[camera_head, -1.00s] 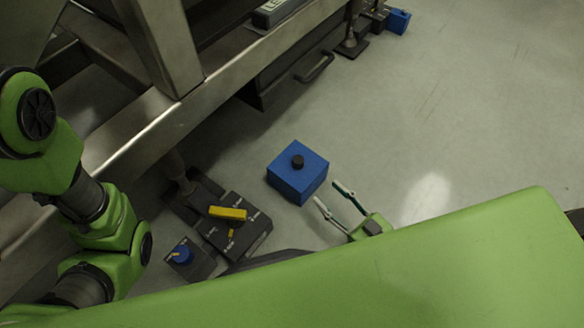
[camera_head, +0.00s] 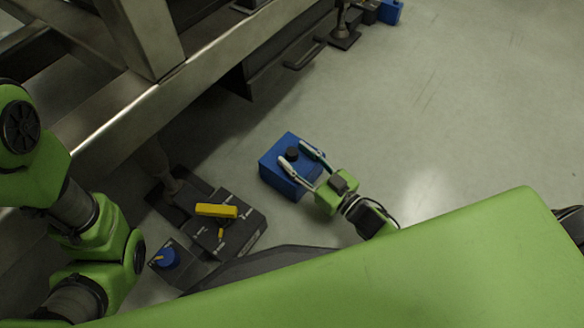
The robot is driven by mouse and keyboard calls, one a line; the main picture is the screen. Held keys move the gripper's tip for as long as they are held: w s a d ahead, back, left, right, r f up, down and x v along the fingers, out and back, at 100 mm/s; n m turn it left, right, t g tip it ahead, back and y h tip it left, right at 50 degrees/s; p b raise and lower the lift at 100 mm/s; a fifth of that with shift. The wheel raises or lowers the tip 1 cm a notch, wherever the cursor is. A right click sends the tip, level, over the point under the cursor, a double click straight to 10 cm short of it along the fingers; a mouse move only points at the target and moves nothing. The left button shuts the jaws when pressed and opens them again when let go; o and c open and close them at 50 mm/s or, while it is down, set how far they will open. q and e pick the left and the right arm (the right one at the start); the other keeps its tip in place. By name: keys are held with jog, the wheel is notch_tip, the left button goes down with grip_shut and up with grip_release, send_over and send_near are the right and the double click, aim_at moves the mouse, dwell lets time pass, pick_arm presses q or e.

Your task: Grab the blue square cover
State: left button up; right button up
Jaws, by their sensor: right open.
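The blue square cover (camera_head: 270,172) sits on the floor in the middle of the head view, with a round black knob (camera_head: 292,154) on top. My right gripper (camera_head: 296,152) is open. Its two fingers reach over the cover from the lower right, one on each side of the knob as seen from above. I cannot tell whether the fingers touch the cover or knob. The left arm shows at the left edge, but its gripper is out of view.
A dark box with a yellow handle (camera_head: 217,211) and a dark box with a blue knob (camera_head: 169,258) stand left of the cover. A metal frame (camera_head: 150,110) runs along the upper left. Another blue block (camera_head: 391,12) is at the top. The floor on the right is clear.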

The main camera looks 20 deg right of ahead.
jog(key=shift+x, duration=0.95)
grip_shut()
